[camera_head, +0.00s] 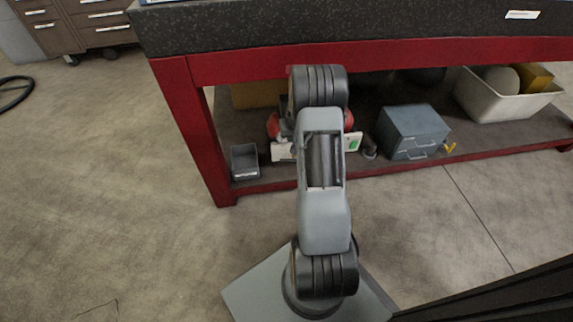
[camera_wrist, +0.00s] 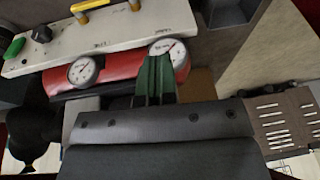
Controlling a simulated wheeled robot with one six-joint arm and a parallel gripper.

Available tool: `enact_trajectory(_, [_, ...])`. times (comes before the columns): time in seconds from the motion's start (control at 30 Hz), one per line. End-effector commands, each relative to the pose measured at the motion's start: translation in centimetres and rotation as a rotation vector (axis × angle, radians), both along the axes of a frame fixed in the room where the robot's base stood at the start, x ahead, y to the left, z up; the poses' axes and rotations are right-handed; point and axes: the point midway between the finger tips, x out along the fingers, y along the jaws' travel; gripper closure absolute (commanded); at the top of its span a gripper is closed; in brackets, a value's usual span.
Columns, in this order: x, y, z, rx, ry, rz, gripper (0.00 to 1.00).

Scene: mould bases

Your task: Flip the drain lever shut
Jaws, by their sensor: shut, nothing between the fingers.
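A yellow bar-shaped handle (camera_wrist: 92,5) sits on a white panel (camera_wrist: 117,29) at the top of the wrist view, cut off by the frame edge. I cannot tell for sure whether it is the drain lever, or how it is set. My gripper (camera_wrist: 158,62) is shut and empty, its dark green fingers pointing up at the panel's lower edge. The fingertips overlap the right gauge (camera_wrist: 178,52) in the picture; contact cannot be told. In the head view my arm hides the gripper and part of the white panel (camera_head: 283,152).
The red-framed bench (camera_head: 185,100) overhangs the shelf. A dark bin (camera_head: 244,161), blue-grey toolbox (camera_head: 412,131) and white tub (camera_head: 507,104) stand there.

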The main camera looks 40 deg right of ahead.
Motion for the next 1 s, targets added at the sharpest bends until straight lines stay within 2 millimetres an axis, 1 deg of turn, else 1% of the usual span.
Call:
enact_trajectory(0.03, [0.0, -0.5, -1.4, 0.000, 0.000, -0.007, 1.00])
enact_trajectory(0.27, [0.6, -1.1, -4.7, 0.001, 0.002, -0.015, 1.00])
enact_trajectory(0.6, [2.5, -1.3, -10.9, 0.001, 0.002, -0.014, 1.00])
enact_trajectory(0.7, [2.9, -1.4, -12.4, 0.001, 0.002, -0.014, 1.00])
enact_trajectory(0.8, [3.0, -1.0, -13.7, 0.001, 0.002, -0.014, 1.00])
enact_trajectory(1.0, [3.2, -0.7, -15.1, -0.001, 0.000, -0.015, 1.00])
